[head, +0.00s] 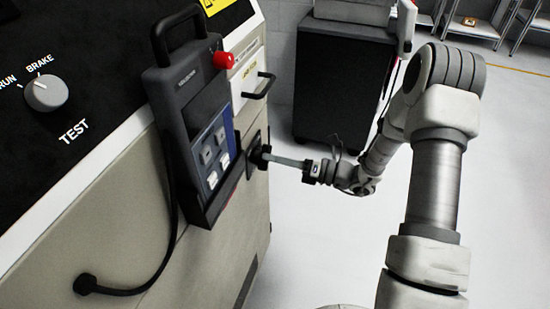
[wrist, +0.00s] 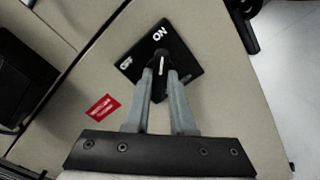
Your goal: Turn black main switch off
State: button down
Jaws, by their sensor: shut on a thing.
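The black main switch (wrist: 160,62) is a knob with a white pointer line on a black square plate (wrist: 190,68) marked ON and OFF. In the wrist view the pointer lines up roughly with the ON mark; OFF is to its left. My gripper (wrist: 160,82) has its two grey fingers on either side of the knob, shut on it. In the head view the switch plate (head: 251,153) is on the side of the beige cabinet, and my gripper (head: 272,159) reaches it from the right. The knob's lower part is partly hidden by the fingers.
A black handheld control box (head: 190,120) with a red button (head: 223,60) hangs just left of the switch in the head view. A black handle (head: 262,85) sits above it. A dark cart (head: 345,85) stands behind. A red label (wrist: 101,107) is beside the plate.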

jog(key=shift+n, duration=0.4)
jog(key=shift+s+a+n+b, duration=0.15)
jog(key=shift+n+b, duration=1.3)
jog(key=shift+n, duration=2.8)
jog(key=shift+s+d+n+b, duration=0.15)
jog(key=shift+n+b, duration=1.25)
jog(key=shift+n, duration=2.85)
jog(key=shift+a, duration=0.1)
jog(key=c, duration=0.8)
grip_release()
jog(key=shift+o, duration=0.2)
